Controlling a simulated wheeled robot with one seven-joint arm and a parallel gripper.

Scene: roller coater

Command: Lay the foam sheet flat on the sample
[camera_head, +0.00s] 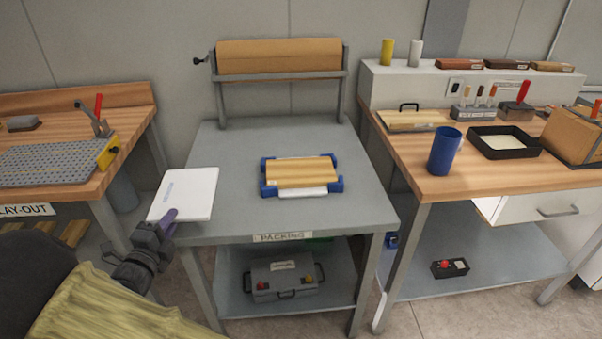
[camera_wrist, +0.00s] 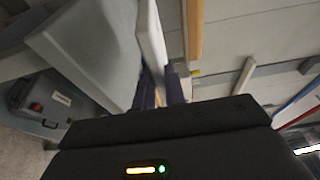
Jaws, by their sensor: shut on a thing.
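The white foam sheet (camera_head: 185,196) is in my gripper (camera_head: 168,217), which is shut on its near edge. The sheet appears over the left front corner of the packing table, to the left of the sample. The sheet (camera_wrist: 151,35) shows edge-on between the purple fingers (camera_wrist: 165,88) in the wrist view. The sample (camera_head: 301,172) is a light wooden panel lying flat near the middle of the packing table, with blue pieces at its corners. A white strip shows along its front edge. The sheet and the sample are apart.
The grey packing table (camera_head: 235,215) is clear around the sample. A brown paper roll (camera_head: 279,56) stands at its back. A grey case (camera_head: 284,278) is on its lower shelf. A bench with a blue cup (camera_head: 445,151) and black tray (camera_head: 478,146) stands right; a lay-out bench (camera_head: 134,101) stands left.

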